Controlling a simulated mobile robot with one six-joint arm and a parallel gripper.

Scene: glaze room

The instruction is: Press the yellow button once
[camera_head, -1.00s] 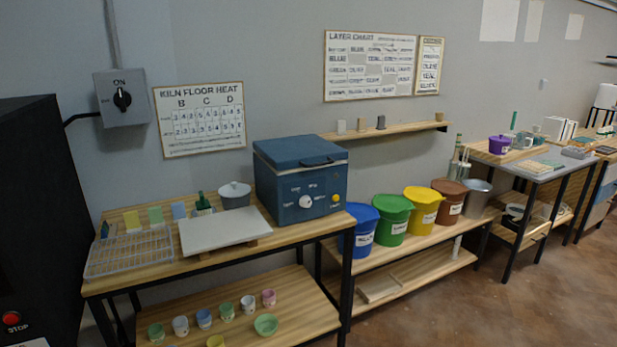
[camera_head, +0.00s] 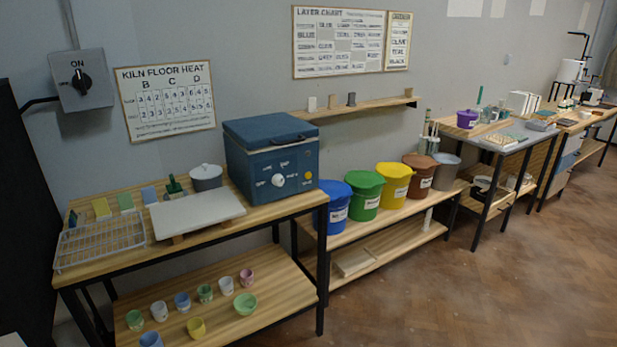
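A small yellow button (camera_head: 308,176) sits at the lower right of the front face of a blue box-shaped kiln (camera_head: 270,160). A white dial (camera_head: 278,180) is to its left on the same face. The kiln's lid is closed, and it stands at the right end of a wooden table. My gripper is not in the head view, so whether it is open or shut is hidden.
The kiln's table (camera_head: 190,232) also holds a wire rack (camera_head: 100,245), a pale slab (camera_head: 197,213) and a lidded grey pot (camera_head: 206,177). Coloured buckets (camera_head: 364,190) stand on a shelf to the right. The brown floor (camera_head: 430,300) in front is clear.

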